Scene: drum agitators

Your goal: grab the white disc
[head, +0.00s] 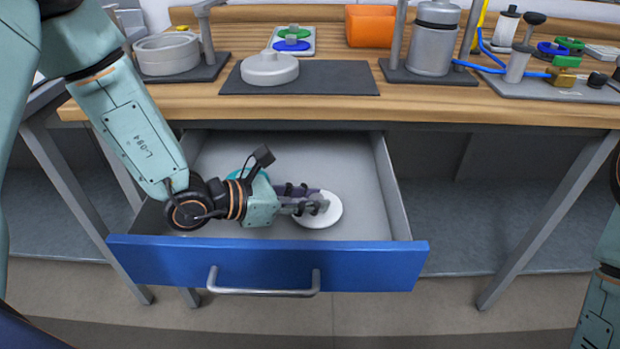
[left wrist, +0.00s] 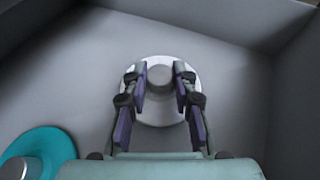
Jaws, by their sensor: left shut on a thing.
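The white disc (head: 327,212) lies in the open drawer (head: 386,190), to the right of its middle. My left gripper (head: 322,205) reaches into the drawer from the left, with its fingers over the disc. In the left wrist view the disc (left wrist: 159,112) has a round grey knob (left wrist: 160,77) at its centre. The two fingers of my left gripper (left wrist: 160,80) stand on either side of the knob and are shut on it. My right gripper is not in view; only part of my right arm shows at the right edge.
A teal disc (left wrist: 38,150) with a grey knob lies in the drawer at left, and in the head view my arm mostly covers it (head: 243,174). The drawer's blue front (head: 268,262) has a handle. The wooden bench (head: 430,102) above holds a white lid (head: 269,68) and a steel canister (head: 434,40).

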